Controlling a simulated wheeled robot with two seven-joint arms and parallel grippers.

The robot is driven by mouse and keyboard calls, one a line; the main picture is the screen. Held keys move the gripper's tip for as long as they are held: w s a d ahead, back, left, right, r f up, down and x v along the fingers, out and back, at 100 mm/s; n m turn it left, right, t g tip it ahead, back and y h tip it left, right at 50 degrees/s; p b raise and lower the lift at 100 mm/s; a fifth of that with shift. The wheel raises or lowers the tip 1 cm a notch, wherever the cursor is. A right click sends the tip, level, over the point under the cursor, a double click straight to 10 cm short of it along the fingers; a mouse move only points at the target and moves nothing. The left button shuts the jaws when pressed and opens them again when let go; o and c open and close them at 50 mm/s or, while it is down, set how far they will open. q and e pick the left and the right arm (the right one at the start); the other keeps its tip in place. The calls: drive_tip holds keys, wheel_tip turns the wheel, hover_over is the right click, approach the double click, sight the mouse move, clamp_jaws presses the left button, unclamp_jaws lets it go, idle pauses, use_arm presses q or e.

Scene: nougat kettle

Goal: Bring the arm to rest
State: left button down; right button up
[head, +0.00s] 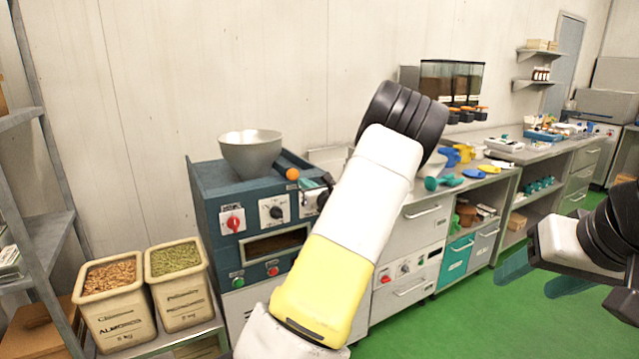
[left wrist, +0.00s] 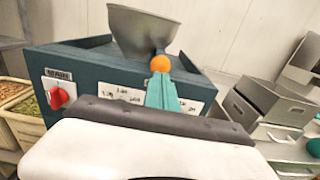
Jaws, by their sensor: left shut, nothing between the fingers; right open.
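My left arm (head: 345,235) rises through the middle of the head view, white and yellow with a black joint on top. My left gripper (left wrist: 163,88) shows in the left wrist view with its teal fingers shut and empty, close to an orange ball knob (left wrist: 160,63). I cannot tell whether they touch. In the head view the arm hides most of this gripper, near the same orange knob (head: 292,174). My right gripper (head: 541,274) is at the right edge, its teal fingers apart and empty over the green floor.
A blue-grey machine (head: 213,190) with a metal bowl (head: 250,152) and a red switch (head: 232,223) stands beside the left arm. Bins of almonds (head: 125,318) and pistachios (head: 183,300) are at lower left. A counter (head: 535,152) with utensils runs right. The green floor (head: 470,325) looks clear.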

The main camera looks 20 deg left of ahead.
use_arm(q)
drive_tip(key=v, duration=0.8)
drive_tip(key=s+a+f+n+g+h, duration=0.1)
drive_tip(key=s+a+n+g+h, duration=0.1)
drive_tip(key=s+n+g, duration=0.6)
drive_tip(key=s+a+n+g+h, duration=0.1)
drive_tip(key=s+a+n+h, duration=0.15)
drive_tip(key=s+n, duration=0.65)
drive_tip(key=s+d+r+n+t+h, duration=0.1)
drive_tip(key=s+d+r+n+h, duration=0.3)
drive_tip(key=s+d, duration=0.4)
drive_tip(key=s+d+r+n+t+h, duration=0.2)
drive_tip(key=s+d+r+n+h, duration=0.2)
drive_tip(key=s+d+h, duration=0.3)
drive_tip(key=s+d, duration=0.1)
drive_tip(key=d, duration=0.4)
drive_tip(key=shift+r+t, duration=0.3)
drive_tip(key=shift+r, duration=0.1)
drive_tip(key=shift+s+h, duration=0.2)
drive_tip(key=shift+h, duration=0.05)
